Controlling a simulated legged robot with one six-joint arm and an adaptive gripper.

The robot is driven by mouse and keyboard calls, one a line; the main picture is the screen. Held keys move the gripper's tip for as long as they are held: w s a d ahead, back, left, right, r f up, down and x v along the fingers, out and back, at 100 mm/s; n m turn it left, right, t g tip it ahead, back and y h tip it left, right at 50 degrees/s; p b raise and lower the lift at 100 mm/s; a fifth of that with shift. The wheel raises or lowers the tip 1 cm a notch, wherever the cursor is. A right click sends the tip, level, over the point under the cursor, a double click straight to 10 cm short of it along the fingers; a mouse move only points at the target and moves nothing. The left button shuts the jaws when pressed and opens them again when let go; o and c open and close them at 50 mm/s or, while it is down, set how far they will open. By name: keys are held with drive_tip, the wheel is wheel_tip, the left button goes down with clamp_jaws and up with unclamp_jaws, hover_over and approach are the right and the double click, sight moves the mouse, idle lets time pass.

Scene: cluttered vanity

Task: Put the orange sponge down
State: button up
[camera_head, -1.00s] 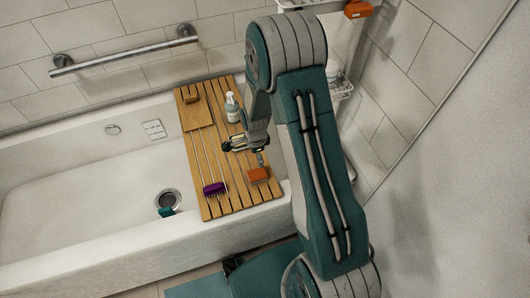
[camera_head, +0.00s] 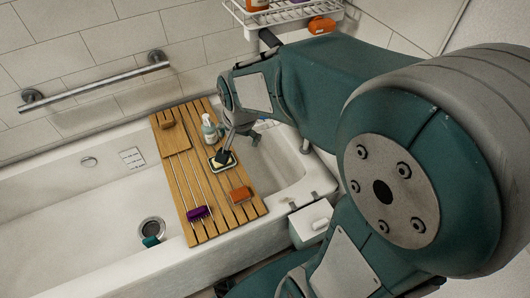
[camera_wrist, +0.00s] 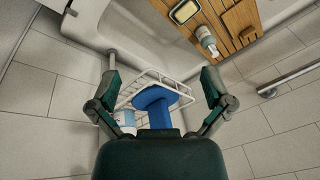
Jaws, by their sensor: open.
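An orange sponge (camera_head: 240,193) lies on the slatted wooden board (camera_head: 222,215), near its right front corner. My gripper (camera_head: 239,145) is apart from this sponge, farther back near the board's right edge. In the wrist view, my gripper (camera_wrist: 161,88) has its two fingers spread wide with nothing held between them. A second orange item (camera_head: 320,25) sits at the wire rack in the back. The orange sponge on the board does not show in the wrist view.
The board lies across the white tub (camera_head: 85,215). It bears a purple brush (camera_head: 198,213), a pump bottle (camera_head: 209,130), a small dish (camera_head: 223,164) and a wooden brush (camera_head: 167,120). A wire basket (camera_wrist: 178,86) and a blue object (camera_wrist: 155,105) show beyond my fingers.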

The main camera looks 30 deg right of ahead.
drive_tip(key=s+r+n+t, duration=0.2)
drive_tip(key=s+r+n, duration=0.6)
drive_tip(key=s, duration=0.6)
wheel_tip(320, 180, up, 2)
drive_tip(key=shift+s+t, duration=0.2)
drive_tip(key=shift+t, duration=0.1)
idle(0.7)
